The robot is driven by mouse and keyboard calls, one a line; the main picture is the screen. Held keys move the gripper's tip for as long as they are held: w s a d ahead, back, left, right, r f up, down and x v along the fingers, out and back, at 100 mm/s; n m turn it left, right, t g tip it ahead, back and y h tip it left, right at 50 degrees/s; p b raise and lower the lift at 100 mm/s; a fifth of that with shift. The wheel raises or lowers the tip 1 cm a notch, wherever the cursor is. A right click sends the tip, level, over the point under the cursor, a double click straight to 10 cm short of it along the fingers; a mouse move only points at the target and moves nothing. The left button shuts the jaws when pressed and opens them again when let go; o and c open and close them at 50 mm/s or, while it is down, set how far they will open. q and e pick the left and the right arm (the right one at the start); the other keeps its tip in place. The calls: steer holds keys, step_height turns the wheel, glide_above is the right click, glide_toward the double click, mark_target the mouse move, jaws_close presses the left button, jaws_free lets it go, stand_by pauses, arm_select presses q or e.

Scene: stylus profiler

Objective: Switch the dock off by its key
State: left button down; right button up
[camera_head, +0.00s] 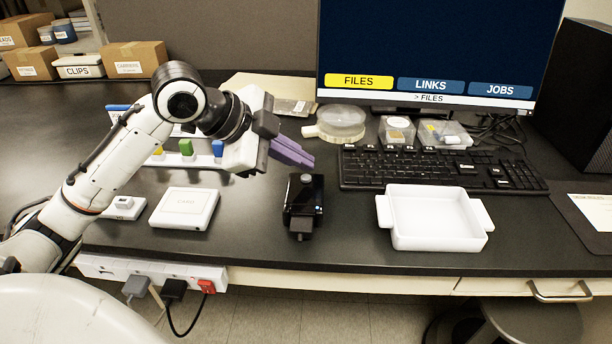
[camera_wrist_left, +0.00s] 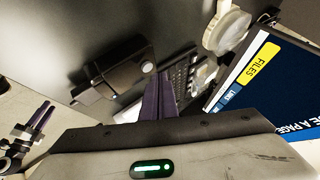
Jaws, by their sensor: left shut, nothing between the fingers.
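A small black device (camera_head: 303,205), which looks like the dock, stands on the bench with a round grey key (camera_head: 306,179) on top, small blue lights on its side and a black piece at its front. In the left wrist view the black device (camera_wrist_left: 122,70) shows its pale round key (camera_wrist_left: 147,67). My left gripper (camera_head: 311,161) has purple fingers, shut and empty, above and behind the device, apart from it. The shut fingertips show in the left wrist view (camera_wrist_left: 161,82), right of the key. My right gripper (camera_wrist_left: 42,114) shows small at that view's left edge.
A white tray (camera_head: 436,243) and keyboard (camera_head: 440,168) lie to the right. The monitor (camera_head: 440,50) has FILES highlighted yellow. A white box (camera_head: 185,208) is to the left. A round clear dish (camera_head: 341,122) lies behind. A power strip with a red switch (camera_head: 207,286) hangs at the bench front.

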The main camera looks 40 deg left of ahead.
mark_target(300, 182)
arm_select(q)
steer(key=shift+f, duration=0.1)
steer(key=shift+f, duration=0.35)
steer(key=shift+f, duration=0.35)
stand_by(0.9)
steer(key=shift+r+p, duration=0.8)
step_height(300, 182, up, 5)
steer(key=p, duration=0.5)
